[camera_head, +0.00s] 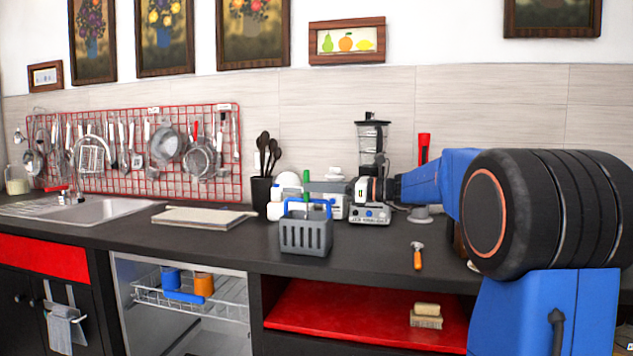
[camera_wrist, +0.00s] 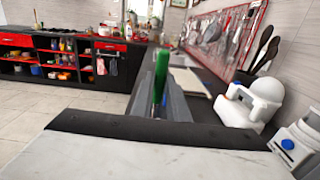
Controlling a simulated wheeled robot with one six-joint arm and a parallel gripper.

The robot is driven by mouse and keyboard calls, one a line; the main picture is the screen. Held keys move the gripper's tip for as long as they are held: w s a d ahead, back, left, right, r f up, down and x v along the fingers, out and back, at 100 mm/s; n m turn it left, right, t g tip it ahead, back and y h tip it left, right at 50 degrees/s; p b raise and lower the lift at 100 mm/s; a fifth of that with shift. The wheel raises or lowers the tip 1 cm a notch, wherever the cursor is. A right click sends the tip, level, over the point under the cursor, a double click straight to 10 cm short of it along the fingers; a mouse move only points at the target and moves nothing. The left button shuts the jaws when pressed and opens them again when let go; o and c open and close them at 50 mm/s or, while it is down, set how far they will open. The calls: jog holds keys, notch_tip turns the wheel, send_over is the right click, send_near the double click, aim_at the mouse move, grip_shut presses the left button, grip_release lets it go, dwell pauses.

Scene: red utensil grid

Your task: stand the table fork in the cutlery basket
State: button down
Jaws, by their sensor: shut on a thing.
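The table fork shows as an upright green handle (camera_head: 306,178) above the cutlery basket; its lower end is hidden. The green handle also shows in the wrist view (camera_wrist: 161,72). The cutlery basket (camera_head: 305,239) is grey with a blue handle and stands on the dark counter near its front edge. My gripper (camera_head: 311,187) reaches in from the right, level with the green handle, and is shut on the fork. I cannot tell whether the fork's tines are inside the basket or only above it.
White containers (camera_head: 335,203) and a blender (camera_head: 372,136) stand behind and right of the basket. A black pot of dark utensils (camera_head: 261,190) is behind left. A pale board (camera_head: 203,217) lies left, with clear counter between.

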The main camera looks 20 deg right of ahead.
aim_at(308, 203)
jog(key=shift+f, duration=2.45)
jog(key=c, duration=1.6)
grip_release()
jog(key=shift+c, duration=0.2)
jog(key=shift+d, duration=0.1)
jog(key=v, duration=1.7)
jog(key=shift+s, duration=0.1)
